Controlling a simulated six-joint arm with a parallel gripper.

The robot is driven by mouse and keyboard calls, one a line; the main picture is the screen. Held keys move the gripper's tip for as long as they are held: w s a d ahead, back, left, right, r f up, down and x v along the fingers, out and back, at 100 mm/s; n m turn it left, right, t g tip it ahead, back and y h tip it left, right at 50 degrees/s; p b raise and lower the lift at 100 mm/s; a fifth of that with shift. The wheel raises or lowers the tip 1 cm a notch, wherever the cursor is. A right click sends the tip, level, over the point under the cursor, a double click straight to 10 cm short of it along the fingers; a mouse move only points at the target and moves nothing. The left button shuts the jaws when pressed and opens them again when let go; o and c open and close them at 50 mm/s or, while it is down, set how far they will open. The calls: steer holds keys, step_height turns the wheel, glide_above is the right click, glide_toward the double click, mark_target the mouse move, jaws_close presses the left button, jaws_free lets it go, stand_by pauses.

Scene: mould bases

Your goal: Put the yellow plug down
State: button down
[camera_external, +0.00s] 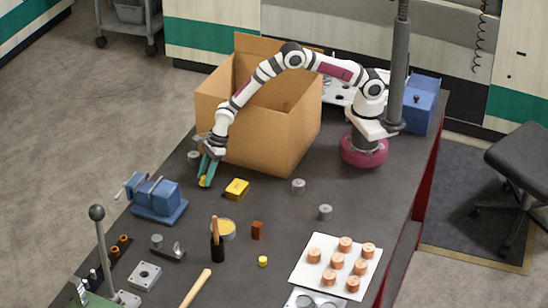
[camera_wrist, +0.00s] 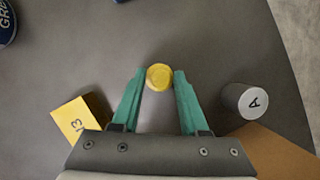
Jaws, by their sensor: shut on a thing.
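The yellow plug (camera_wrist: 159,76) is a small round yellow piece between the teal fingertips of my gripper (camera_wrist: 158,84) in the wrist view. My gripper is shut on it. In the external view my gripper (camera_external: 208,171) points down at the left part of the dark table, in front of the cardboard box, with the yellow plug (camera_external: 203,181) at its fingertips. I cannot tell whether the plug touches the table.
A yellow block marked 13 (camera_wrist: 80,118) and a grey cylinder marked A (camera_wrist: 245,101) flank my gripper. The large open cardboard box (camera_external: 250,130) stands behind it. A blue vise (camera_external: 157,196) is at the left. Another small yellow piece (camera_external: 262,261) stands near the front.

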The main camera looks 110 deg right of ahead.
step_height(320, 180, up, 29)
steer(key=s+d+n+g+y, duration=0.2)
steer(key=s+d+n+g, duration=0.1)
steer(key=s+d+n, duration=0.75)
steer(key=s+d+n+g+y, duration=0.2)
steer(key=s+d+n, duration=0.55)
steer(key=s, duration=0.65)
step_height(320, 180, down, 28)
steer(key=shift+a+r, duration=0.15)
steer(key=shift+r, duration=0.05)
steer(key=shift+s, duration=0.1)
steer(key=c, duration=0.7)
jaws_free()
steer(key=shift+f, duration=0.15)
